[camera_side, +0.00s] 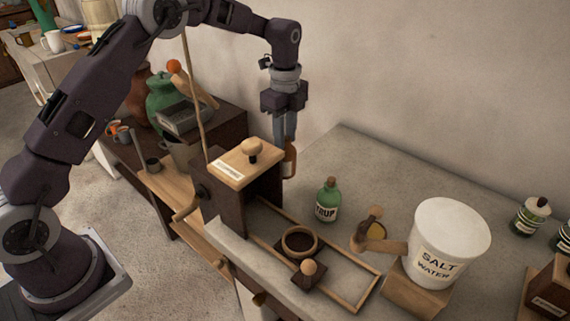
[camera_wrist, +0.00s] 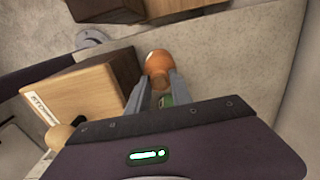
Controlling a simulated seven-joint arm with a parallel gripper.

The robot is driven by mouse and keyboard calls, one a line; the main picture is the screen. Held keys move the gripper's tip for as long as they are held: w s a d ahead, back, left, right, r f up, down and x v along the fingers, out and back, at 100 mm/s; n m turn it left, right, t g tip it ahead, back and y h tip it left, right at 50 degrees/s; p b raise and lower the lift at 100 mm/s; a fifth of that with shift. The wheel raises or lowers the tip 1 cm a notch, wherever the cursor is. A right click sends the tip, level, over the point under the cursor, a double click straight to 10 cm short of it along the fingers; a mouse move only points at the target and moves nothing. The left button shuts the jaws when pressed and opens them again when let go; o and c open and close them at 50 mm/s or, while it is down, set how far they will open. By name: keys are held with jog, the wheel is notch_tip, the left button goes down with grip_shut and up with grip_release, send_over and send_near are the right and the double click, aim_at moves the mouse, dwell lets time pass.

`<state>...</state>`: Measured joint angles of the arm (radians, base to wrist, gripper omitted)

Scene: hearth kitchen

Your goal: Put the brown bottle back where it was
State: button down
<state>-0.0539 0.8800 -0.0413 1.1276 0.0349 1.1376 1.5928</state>
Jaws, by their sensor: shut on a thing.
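My gripper (camera_side: 284,137) points down behind the wooden-topped box and is shut on the brown bottle (camera_side: 289,161). The bottle hangs upright below the fingers, and the box partly hides it in the side view. I cannot tell whether its base touches the counter. In the wrist view, the orange-brown bottle (camera_wrist: 158,65) shows between and just beyond the fingertips of my gripper (camera_wrist: 160,93). A bit of green shows between the fingers there.
The wooden-topped box (camera_side: 245,165) with a round knob stands close beside the bottle. A green syrup bottle (camera_side: 327,200), a wooden frame (camera_side: 345,272) holding a round bowl (camera_side: 300,242), and a white salt water bucket (camera_side: 450,235) stand to the right. Bare counter (camera_side: 375,165) lies behind them.

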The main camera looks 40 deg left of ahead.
notch_tip(320, 180, down, 5)
jog(key=shift+f, duration=0.2)
jog(key=c, duration=1.1)
grip_release()
jog(key=shift+c, duration=0.2)
notch_tip(320, 180, up, 12)
jog(key=shift+r, duration=0.1)
